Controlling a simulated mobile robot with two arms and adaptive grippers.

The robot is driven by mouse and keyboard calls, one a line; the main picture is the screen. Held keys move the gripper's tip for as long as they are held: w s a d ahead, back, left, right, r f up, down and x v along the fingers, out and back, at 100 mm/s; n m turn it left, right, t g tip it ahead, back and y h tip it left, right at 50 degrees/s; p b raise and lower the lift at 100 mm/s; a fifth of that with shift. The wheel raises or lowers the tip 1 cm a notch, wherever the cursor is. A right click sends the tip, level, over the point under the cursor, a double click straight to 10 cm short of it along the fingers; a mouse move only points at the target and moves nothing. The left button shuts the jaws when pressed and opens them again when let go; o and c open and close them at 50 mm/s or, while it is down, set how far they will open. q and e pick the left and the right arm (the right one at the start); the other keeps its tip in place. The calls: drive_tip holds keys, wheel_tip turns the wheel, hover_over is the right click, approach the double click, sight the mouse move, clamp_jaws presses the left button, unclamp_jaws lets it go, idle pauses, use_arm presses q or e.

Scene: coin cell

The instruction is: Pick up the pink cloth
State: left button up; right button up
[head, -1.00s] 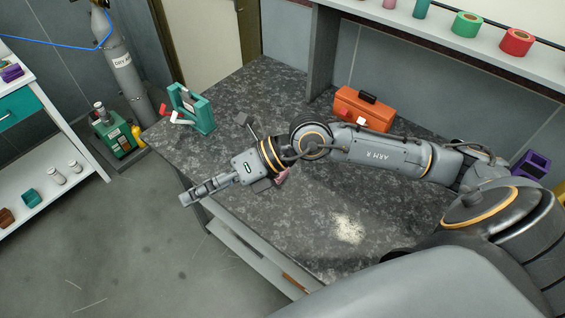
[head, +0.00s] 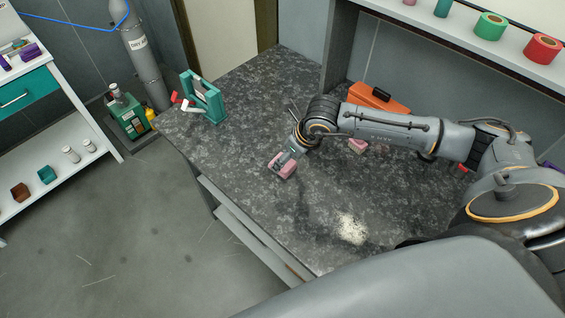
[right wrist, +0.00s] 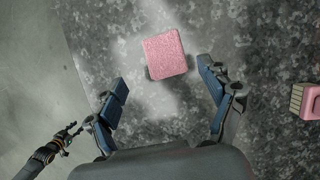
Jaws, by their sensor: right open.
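The pink cloth (head: 283,170) lies on the dark speckled worktop near its front left edge. In the right wrist view the cloth (right wrist: 165,54) is a folded, fuzzy pink square. My right gripper (right wrist: 163,80) is open and empty, its blue-padded fingers spread wide above the worktop. The cloth lies between and slightly beyond the fingertips in that view; I cannot tell the height gap. In the head view the right hand hangs over the cloth and partly covers it. What looks like my left gripper (right wrist: 70,136) shows small and dark at lower left in the wrist view; its jaws are unclear.
A second pink object (head: 357,146) with a pale ribbed part lies to the right. An orange box (head: 378,98) stands behind the arm, and a teal stand (head: 204,97) at the back left.

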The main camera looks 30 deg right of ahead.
sight(291, 165)
drive_tip(key=shift+w+f+p, duration=0.3)
drive_tip(key=shift+f+p, duration=0.1)
drive_tip(key=shift+f, duration=0.1)
drive_tip(key=p+x, duration=0.1)
drive_tip(key=x, duration=0.3)
drive_tip(key=shift+w+d+f, duration=0.1)
drive_tip(key=shift+w+d, duration=0.05)
drive_tip(key=shift+w, duration=0.05)
drive_tip(key=shift+c, duration=0.2)
drive_tip(key=c, duration=1)
